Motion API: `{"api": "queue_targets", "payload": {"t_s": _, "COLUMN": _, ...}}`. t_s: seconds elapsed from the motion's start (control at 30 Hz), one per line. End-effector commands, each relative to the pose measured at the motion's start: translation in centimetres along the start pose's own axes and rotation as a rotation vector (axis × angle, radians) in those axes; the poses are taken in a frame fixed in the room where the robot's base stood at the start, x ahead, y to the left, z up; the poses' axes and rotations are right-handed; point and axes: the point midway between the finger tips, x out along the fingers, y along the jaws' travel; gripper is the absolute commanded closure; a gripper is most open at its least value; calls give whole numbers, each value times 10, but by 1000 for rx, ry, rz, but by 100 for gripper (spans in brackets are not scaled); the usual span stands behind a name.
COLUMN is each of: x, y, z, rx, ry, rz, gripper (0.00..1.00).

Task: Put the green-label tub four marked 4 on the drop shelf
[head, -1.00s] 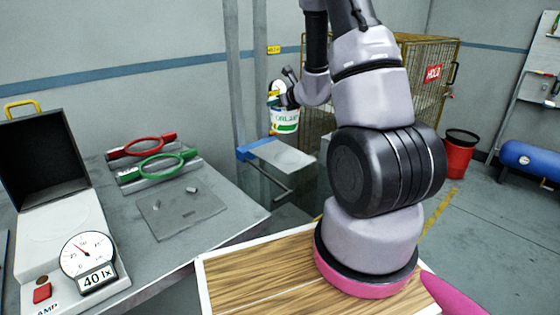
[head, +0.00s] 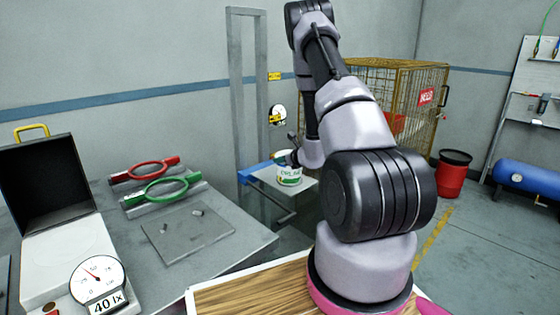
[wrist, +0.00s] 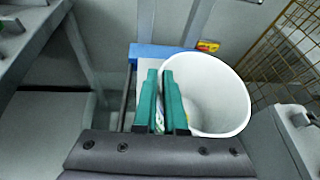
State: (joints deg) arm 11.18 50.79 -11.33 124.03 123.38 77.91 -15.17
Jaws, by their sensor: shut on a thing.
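The white tub (head: 290,177) with a green band on its label is at the grey shelf (head: 256,172) with the blue edge, in the middle of the head view. It looks upright, on or just above the shelf top; I cannot tell whether it touches. The lettering is too small to read and no 4 shows. My gripper (head: 282,159) is at its upper left rim. In the wrist view the teal fingers of my gripper (wrist: 162,95) are shut on the near wall of the tub (wrist: 212,95), whose open top faces the camera. The blue edge (wrist: 150,54) shows behind.
A grey upright frame (head: 234,90) with yellow tags and a round dial (head: 277,115) stands behind the shelf. A wire cage (head: 415,85) is at right, with a red bin (head: 453,172) beside it. A grey bench (head: 235,232) with red and green rings is at left.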

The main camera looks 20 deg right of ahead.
Motion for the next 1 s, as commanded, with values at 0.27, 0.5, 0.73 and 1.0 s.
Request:
{"api": "queue_targets", "payload": {"t_s": 0.27, "x": 0, "y": 0, "z": 0, "rx": 0, "ry": 0, "rz": 0, "gripper": 61}}
{"api": "queue_targets", "payload": {"t_s": 0.5, "x": 0, "y": 0, "z": 0, "rx": 0, "ry": 0, "rz": 0, "gripper": 61}}
{"api": "queue_targets", "payload": {"t_s": 0.73, "x": -17, "y": 0, "z": 0, "rx": 1, "ry": 2, "rz": 0, "gripper": 61}}
{"api": "queue_targets", "payload": {"t_s": 1.0, "x": -74, "y": -1, "z": 1, "rx": 2, "ry": 0, "rz": -2, "gripper": 61}}
